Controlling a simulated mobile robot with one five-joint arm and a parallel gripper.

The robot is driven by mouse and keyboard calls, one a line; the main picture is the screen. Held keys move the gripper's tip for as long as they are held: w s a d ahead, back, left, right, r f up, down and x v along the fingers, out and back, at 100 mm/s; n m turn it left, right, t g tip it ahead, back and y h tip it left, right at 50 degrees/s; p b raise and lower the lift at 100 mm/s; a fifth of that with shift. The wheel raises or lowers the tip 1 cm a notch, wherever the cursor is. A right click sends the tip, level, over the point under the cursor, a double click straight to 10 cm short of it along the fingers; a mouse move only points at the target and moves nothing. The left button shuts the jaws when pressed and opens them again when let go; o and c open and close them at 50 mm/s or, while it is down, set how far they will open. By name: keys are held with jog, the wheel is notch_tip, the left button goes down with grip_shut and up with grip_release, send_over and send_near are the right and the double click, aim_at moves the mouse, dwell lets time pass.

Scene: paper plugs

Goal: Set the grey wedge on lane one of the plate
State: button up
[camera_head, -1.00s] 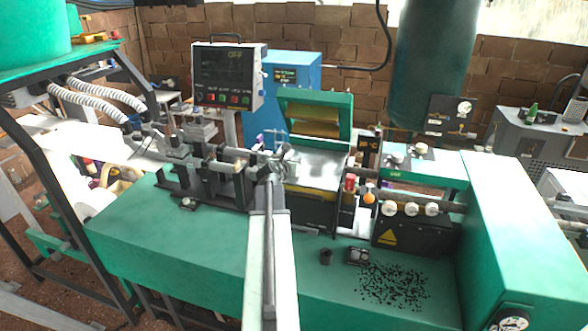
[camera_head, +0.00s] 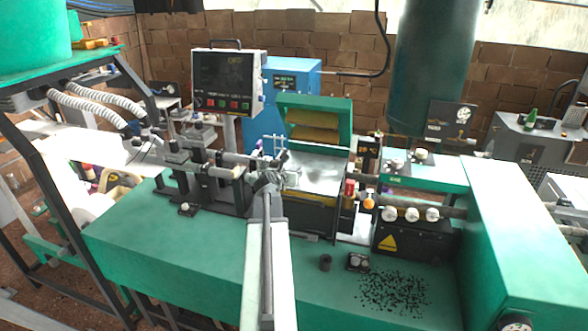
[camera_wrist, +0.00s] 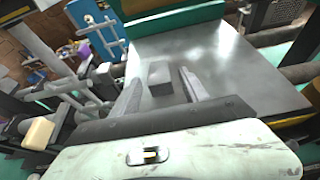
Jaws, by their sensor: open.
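The plate (camera_wrist: 215,60) is a smooth grey metal sheet on the green machine; it also shows in the head view (camera_head: 325,167). In the wrist view the grey wedge (camera_wrist: 160,76) appears as a small dark grey block on the plate. My gripper (camera_wrist: 161,82) is open, with one finger on each side of the wedge's near end and a visible gap to both. In the head view my gripper (camera_head: 269,180) is at the plate's left edge, and the wedge is too small to make out. I cannot make out lane markings on the plate.
A green raised cover (camera_head: 315,120) stands behind the plate. Metal brackets and rods (camera_head: 205,170) crowd the left side. A black box with a yellow warning sign (camera_head: 415,240) and white knobs stand right. Black specks (camera_head: 393,293) lie on the green bench in front.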

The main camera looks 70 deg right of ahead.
jog(key=p+v, duration=0.3)
jog(key=v, duration=0.6)
jog(key=shift+a+r, duration=0.1)
jog(key=shift+r, duration=0.1)
jog(key=shift+w, duration=0.35)
